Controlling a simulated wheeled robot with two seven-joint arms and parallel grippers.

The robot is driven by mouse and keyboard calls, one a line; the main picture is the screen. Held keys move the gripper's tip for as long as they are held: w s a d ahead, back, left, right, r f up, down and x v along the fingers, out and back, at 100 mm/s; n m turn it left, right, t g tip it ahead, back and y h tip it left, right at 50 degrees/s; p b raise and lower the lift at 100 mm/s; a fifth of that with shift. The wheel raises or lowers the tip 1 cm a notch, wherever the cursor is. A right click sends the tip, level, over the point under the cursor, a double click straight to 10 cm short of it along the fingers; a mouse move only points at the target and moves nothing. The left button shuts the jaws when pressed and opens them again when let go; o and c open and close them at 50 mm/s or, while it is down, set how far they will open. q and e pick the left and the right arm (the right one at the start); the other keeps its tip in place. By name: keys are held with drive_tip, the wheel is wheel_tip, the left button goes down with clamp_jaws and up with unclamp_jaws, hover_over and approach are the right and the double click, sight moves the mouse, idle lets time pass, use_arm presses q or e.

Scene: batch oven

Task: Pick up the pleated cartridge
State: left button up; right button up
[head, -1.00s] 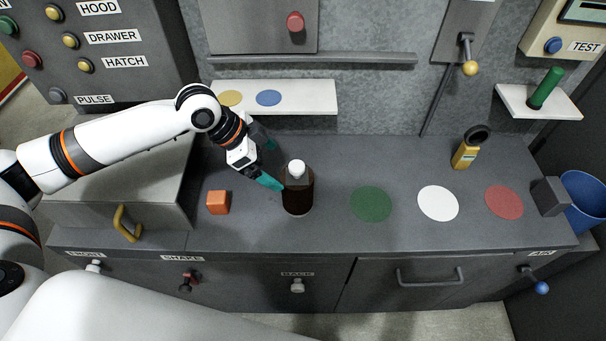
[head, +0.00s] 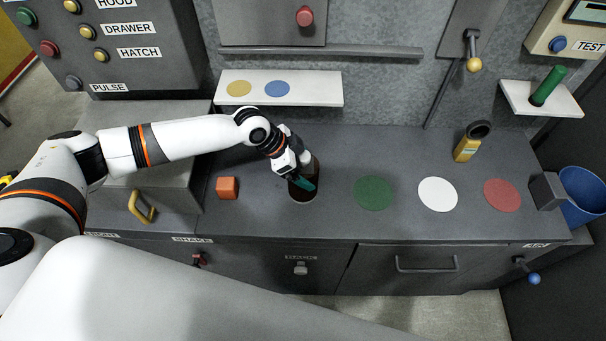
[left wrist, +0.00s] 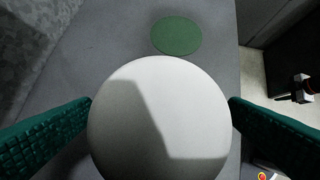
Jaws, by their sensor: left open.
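I cannot make out a pleated cartridge for certain; no pleats show. A dark brown bottle (head: 303,198) with a white cap stands upright on the grey counter, partly hidden by my left gripper. My left gripper (head: 300,182) is open at the bottle, its teal fingers reaching down to it. In the left wrist view the round white cap (left wrist: 160,120) fills the middle, between the two spread fingers. I cannot tell whether the fingers touch the bottle. A plain green cylinder (head: 549,86) stands tilted on a small white shelf at the right.
An orange cube (head: 228,188) lies left of the bottle. Green (head: 374,193), white (head: 437,194) and red (head: 502,195) discs mark clear counter to the right. A yellow device (head: 467,149) stands behind them. A white shelf (head: 325,88) juts out behind the arm.

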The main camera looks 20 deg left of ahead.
use_arm(q)
drive_tip(key=shift+w+d+f, duration=0.1)
drive_tip(key=shift+f, duration=0.15)
drive_tip(key=c, duration=0.8)
drive_tip(key=shift+r, duration=0.1)
drive_tip(key=c, duration=0.9)
